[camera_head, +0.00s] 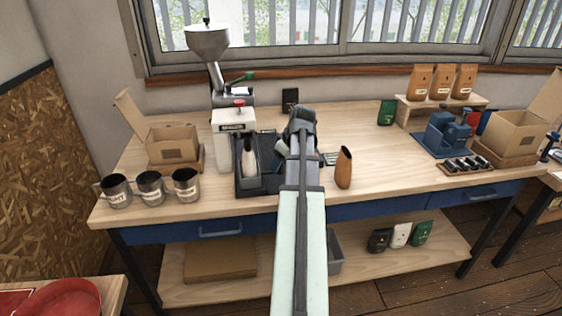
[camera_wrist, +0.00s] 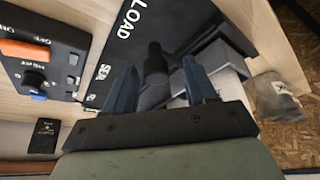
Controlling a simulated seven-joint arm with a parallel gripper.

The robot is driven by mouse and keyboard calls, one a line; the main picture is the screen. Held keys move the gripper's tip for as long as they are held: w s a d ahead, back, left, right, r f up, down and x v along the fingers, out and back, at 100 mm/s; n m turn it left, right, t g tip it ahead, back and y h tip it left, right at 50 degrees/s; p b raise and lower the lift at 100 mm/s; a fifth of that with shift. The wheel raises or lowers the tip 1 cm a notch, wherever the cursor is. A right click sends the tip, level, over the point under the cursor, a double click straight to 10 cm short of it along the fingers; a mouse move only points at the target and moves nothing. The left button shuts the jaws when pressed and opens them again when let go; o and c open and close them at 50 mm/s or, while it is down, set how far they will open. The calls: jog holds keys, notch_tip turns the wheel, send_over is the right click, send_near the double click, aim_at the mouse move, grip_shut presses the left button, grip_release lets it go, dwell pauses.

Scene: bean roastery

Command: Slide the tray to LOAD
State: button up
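A dark tray assembly (camera_head: 246,189) sits on the bench in front of the white machine, seen in the head view. A pale, rounded piece stands in its left part. In the wrist view a black surface (camera_wrist: 178,22) carries the white word LOAD and a second label, only partly readable. A dark upright knob (camera_wrist: 155,60) rises from it. My gripper (camera_wrist: 158,75) is open, with the knob between its fingers and gaps on both sides. In the head view my gripper (camera_head: 282,150) is over the right part of the assembly, which my arm partly hides.
The white machine (camera_head: 229,130) with its metal hopper stands behind. Several labelled mugs (camera_head: 150,187) and an open carton (camera_head: 172,145) are to the left. A brown scoop-like vessel (camera_head: 343,168) stands close to the right of my arm.

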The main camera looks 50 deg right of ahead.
jog(key=shift+d+r, duration=0.1)
jog(key=v, duration=1.3)
jog(key=shift+s+r, duration=0.15)
jog(key=shift+r, duration=0.1)
dwell(0.3)
